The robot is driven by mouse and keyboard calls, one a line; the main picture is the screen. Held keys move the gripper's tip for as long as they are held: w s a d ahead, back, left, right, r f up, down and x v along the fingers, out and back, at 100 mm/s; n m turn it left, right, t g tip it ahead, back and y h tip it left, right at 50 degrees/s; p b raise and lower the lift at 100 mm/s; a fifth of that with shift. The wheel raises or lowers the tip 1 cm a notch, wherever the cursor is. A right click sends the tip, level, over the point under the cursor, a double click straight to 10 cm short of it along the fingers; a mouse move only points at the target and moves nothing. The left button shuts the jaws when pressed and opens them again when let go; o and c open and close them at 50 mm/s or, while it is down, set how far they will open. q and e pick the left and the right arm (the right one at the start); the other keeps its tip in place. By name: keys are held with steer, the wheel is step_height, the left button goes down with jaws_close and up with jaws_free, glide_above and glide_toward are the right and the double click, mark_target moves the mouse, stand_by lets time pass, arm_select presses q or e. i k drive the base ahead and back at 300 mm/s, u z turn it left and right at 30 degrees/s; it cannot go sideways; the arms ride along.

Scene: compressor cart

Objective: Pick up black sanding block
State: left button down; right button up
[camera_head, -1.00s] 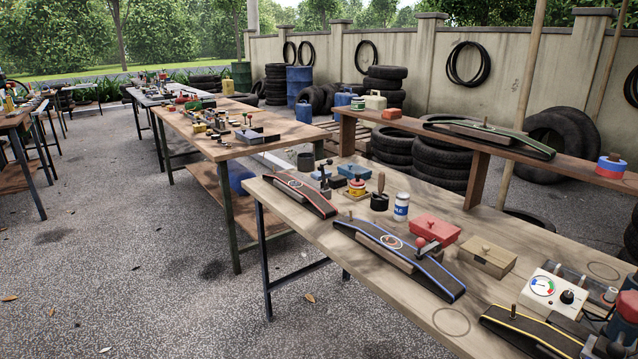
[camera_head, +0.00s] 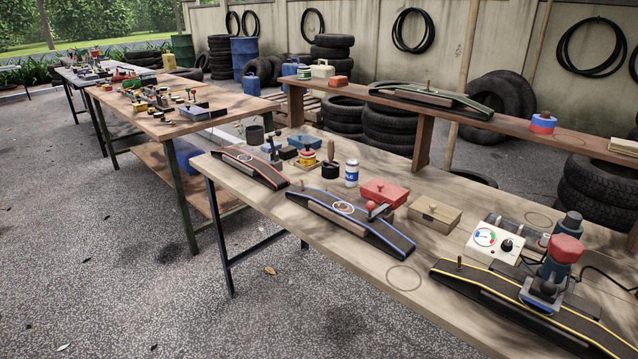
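No gripper of mine shows in the head view. I cannot tell surely which thing is the black sanding block. Long arched black pieces lie on the near wooden table (camera_head: 335,262): one red-edged (camera_head: 250,166), one blue-edged (camera_head: 352,222) and one yellow-edged (camera_head: 515,307) at the lower right. A green-edged black piece (camera_head: 431,98) lies on the raised shelf (camera_head: 555,137). A small dark block (camera_head: 288,153) sits near the red-edged piece, beside a blue box (camera_head: 305,142).
A red box (camera_head: 384,192), a wooden box (camera_head: 434,213), a white gauge box (camera_head: 495,243) and a red-topped tool (camera_head: 560,262) stand on the near table. Stacked tyres (camera_head: 388,128) stand behind it. Paved floor (camera_head: 130,280) is open at the left.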

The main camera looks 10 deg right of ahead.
mark_target(290, 152)
steer(key=z, duration=0.3)
steer(key=k, duration=0.3)
steer(key=u, duration=1.6)
steer(key=i, duration=2.2)
steer(key=z, duration=0.3)
steer(key=i, duration=1.4)
steer(key=z, duration=1.25)
